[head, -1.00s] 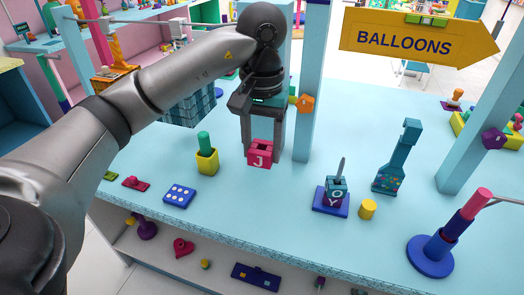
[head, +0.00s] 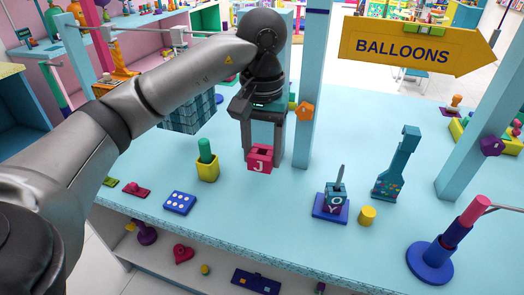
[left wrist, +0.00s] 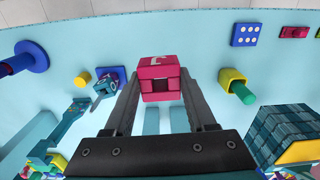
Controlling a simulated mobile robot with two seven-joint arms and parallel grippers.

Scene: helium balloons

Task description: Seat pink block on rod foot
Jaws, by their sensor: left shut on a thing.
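The pink block (head: 260,158) is a magenta cube with a white J on its front and a square opening in its top. My left gripper (head: 264,152) points down with its fingers on either side of the block, shut on it. In the left wrist view the block (left wrist: 161,82) sits between the two fingertips. It is at or close to the counter top; I cannot tell if it touches. The rod foot (head: 318,213) is a blue square plate to the right, with a thin upright grey rod (head: 341,174). My right gripper is not in view.
A yellow cup with a green peg (head: 207,168) and a blue dotted block (head: 180,202) stand left. A yellow cylinder (head: 367,215) and a teal tower (head: 398,165) stand right of the foot. A light-blue post (head: 305,110) rises just behind and right of my gripper.

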